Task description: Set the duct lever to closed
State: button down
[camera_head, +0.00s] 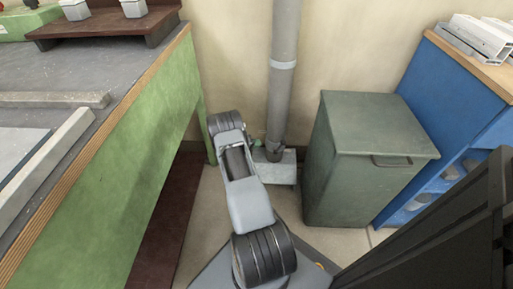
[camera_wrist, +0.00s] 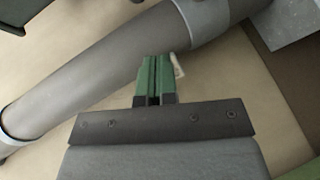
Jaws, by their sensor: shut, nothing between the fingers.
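The duct (camera_head: 284,70) is a grey upright pipe against the wall, ending at a pale metal box (camera_head: 284,172) near the floor. In the wrist view the duct (camera_wrist: 100,80) runs diagonally behind my gripper (camera_wrist: 155,60). Its green fingers are together and hold nothing. A small pale piece, perhaps the end of the duct lever (camera_wrist: 177,66), shows just right of the fingertips. The fingers partly hide it, and I cannot tell whether they touch it or which way the lever is set. In the head view my arm hides most of the gripper and the lever.
A green-sided workbench (camera_head: 135,150) stands left of my arm. A dark green lidded bin (camera_head: 355,165) stands close to the right of the duct. A blue cabinet (camera_head: 433,120) with metal profiles on top is at the far right. A little floor shows between them.

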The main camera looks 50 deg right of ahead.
jog(key=s+d+f+b, duration=0.3)
jog(key=s+d+b, duration=0.1)
jog(key=d, duration=0.4)
jog(key=shift+s+f, duration=0.4)
jog(key=shift+s, duration=0.4)
